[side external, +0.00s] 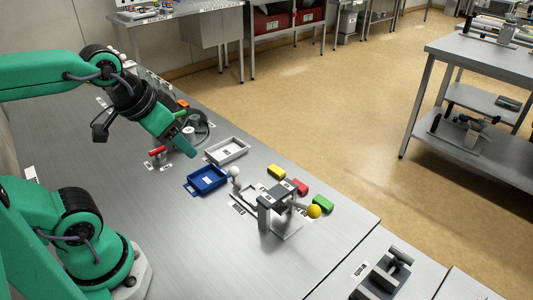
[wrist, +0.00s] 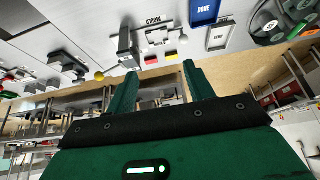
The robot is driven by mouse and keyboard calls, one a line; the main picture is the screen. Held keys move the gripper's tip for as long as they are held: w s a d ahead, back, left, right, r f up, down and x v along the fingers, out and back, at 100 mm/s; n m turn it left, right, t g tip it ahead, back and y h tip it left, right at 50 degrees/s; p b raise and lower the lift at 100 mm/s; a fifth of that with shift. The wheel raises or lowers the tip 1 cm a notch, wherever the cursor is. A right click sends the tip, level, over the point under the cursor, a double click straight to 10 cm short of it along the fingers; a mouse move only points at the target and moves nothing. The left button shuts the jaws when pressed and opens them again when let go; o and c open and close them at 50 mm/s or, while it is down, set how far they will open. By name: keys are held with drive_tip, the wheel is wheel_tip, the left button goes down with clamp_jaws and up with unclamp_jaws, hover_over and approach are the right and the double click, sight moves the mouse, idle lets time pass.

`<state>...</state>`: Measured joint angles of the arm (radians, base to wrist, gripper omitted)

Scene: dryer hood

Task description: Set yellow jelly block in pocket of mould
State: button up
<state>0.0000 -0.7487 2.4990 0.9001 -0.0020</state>
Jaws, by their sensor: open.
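The yellow jelly block (side external: 276,171) lies on the grey bench, the farthest back in a row with a red and a green block. It also shows in the wrist view (wrist: 172,56), beyond the space between my fingers. The pale mould (side external: 246,192) appears beside the grey press, near a label; its pocket is too small to make out. In the wrist view the mould label (wrist: 153,21) shows near the top. My gripper (side external: 190,152) is open and empty, above the bench left of the white tray, well apart from the yellow block.
The grey press (side external: 275,198) has a yellow ball knob (side external: 313,211). The red block (side external: 300,187) and green block (side external: 322,204) lie near the bench edge. The near bench is clear.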

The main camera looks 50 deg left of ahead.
drive_tip(key=shift+w, duration=0.15)
drive_tip(key=n+g, duration=0.6)
drive_tip(key=n, duration=1.2)
hover_over(276, 169)
wheel_tip(276, 169, down, 16)
drive_tip(key=shift+f, duration=0.4)
drive_tip(key=shift+f, duration=0.1)
drive_tip(key=shift+f, duration=1.2)
drive_tip(key=shift+f, duration=0.1)
